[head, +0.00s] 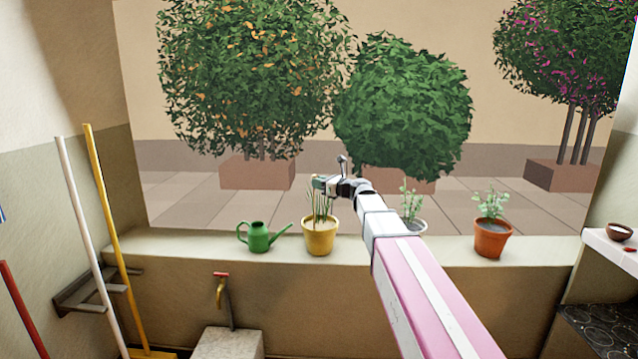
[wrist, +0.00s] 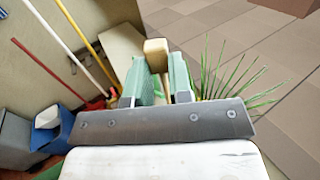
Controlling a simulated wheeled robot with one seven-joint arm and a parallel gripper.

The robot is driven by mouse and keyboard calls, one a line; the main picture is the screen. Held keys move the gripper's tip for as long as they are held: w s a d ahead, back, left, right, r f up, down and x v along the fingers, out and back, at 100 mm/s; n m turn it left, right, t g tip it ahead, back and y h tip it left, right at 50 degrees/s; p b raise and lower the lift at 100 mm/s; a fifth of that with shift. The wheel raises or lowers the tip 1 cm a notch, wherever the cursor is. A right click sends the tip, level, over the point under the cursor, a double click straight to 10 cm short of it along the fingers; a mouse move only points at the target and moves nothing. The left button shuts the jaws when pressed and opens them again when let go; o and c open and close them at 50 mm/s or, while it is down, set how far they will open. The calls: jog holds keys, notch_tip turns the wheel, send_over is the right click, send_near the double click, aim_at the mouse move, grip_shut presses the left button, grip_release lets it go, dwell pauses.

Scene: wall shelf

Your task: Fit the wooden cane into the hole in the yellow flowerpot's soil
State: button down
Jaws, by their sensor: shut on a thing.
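The yellow flowerpot (head: 319,239) stands on the sill in the head view, with thin upright green leaves. Its soil and hole cannot be made out. My gripper (head: 319,183) is above the pot at about the height of the leaf tips, its fingers pointing left. In the wrist view my gripper (wrist: 166,82) has its green-padded fingers shut on the wooden cane (wrist: 156,50). The cane's light tan, squarish end shows between and beyond the fingertips. The rest of the cane is hidden or too small to tell. The leaves show right of the fingers in the wrist view.
A green watering can (head: 259,237) stands close left of the pot. Tall poles (head: 85,230) lean at the left. The sill (head: 180,250) is clear left of the can.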

jog(key=shift+f, duration=2.7)
dwell(2.7)
jog(key=c, duration=1)
grip_release()
jog(key=shift+o, duration=0.2)
jog(key=shift+d, duration=0.1)
jog(key=v, duration=1)
jog(key=shift+s+d, duration=0.2)
jog(key=shift+d, duration=0.05)
